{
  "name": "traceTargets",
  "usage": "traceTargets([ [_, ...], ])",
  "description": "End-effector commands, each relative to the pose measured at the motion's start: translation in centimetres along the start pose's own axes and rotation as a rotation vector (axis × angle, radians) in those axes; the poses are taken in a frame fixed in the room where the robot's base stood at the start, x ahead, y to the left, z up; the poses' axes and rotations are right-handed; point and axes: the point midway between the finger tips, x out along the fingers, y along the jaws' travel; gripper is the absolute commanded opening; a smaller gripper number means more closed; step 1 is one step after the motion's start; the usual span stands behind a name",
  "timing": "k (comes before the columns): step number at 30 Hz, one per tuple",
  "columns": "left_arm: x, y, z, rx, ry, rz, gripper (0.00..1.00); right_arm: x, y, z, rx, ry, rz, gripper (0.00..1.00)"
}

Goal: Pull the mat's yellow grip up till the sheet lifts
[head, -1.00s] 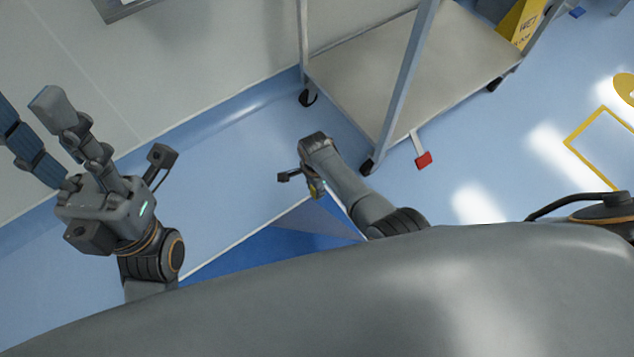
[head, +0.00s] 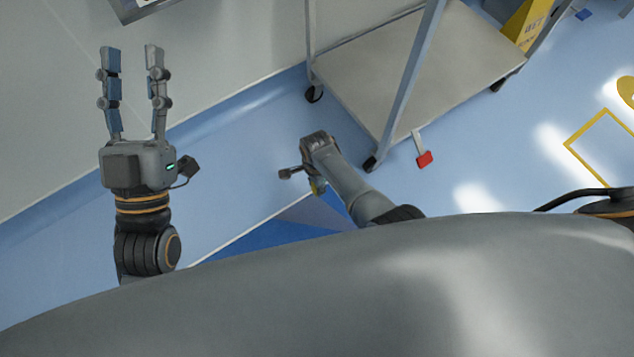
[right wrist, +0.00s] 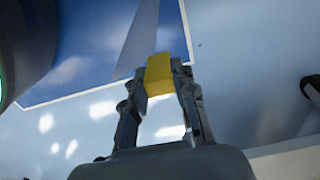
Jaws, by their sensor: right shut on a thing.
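The yellow grip (right wrist: 159,73) is between the fingers of my right gripper (right wrist: 163,84), which is shut on it, in the right wrist view. The blue mat (head: 262,243) lies on the floor, partly hidden by my body. A greyish fold of its sheet (right wrist: 140,42) runs up from the grip, so the corner is lifted. My left gripper (head: 132,75) is open and empty, its fingers pointing toward the wall.
A wheeled cart (head: 400,75) with a bare lower shelf stands behind my right gripper, its red-tipped pedal (head: 424,159) sticking out. A yellow wet-floor sign (head: 524,25) stands at the back right. The wall (head: 220,50) is at the back left. Floor between wall and mat is clear.

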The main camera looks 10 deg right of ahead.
Motion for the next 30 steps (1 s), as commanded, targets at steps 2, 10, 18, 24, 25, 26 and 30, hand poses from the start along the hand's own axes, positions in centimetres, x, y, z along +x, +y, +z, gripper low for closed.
traceTargets([
  [2, 0.0, 0.0, 0.0, 0.0, 0.0, 0.0, 0.4, 0.1, 0.1, 0.2, 0.0, -0.003, 0.003, 0.0],
  [10, 0.0, 0.0, 0.0, 0.0, 0.001, 0.0, 0.4, 0.1, 0.1, 0.2, 0.0, -0.003, 0.002, 0.51],
  [18, 0.0, 0.0, -0.1, 0.0, 0.003, 0.0, 0.4, 0.0, 0.0, 0.1, 0.0, -0.001, 0.001, 0.51],
  [24, 0.0, 0.0, -0.1, -0.001, 0.004, 0.001, 0.4, -0.9, 0.0, 0.1, -0.001, -0.001, -0.001, 0.51],
  [25, 0.0, 0.0, -0.1, 0.0, 0.004, 0.001, 0.4, -1.2, 0.0, 0.1, -0.001, -0.001, -0.002, 0.51],
  [26, 0.0, 0.0, -0.1, 0.0, 0.004, 0.001, 0.4, -1.6, 0.0, 0.1, 0.0, -0.001, -0.002, 0.51],
  [30, 0.0, 0.0, -0.1, 0.0, 0.004, 0.001, 0.4, -3.5, 0.0, 0.1, 0.001, -0.003, -0.003, 0.51],
])
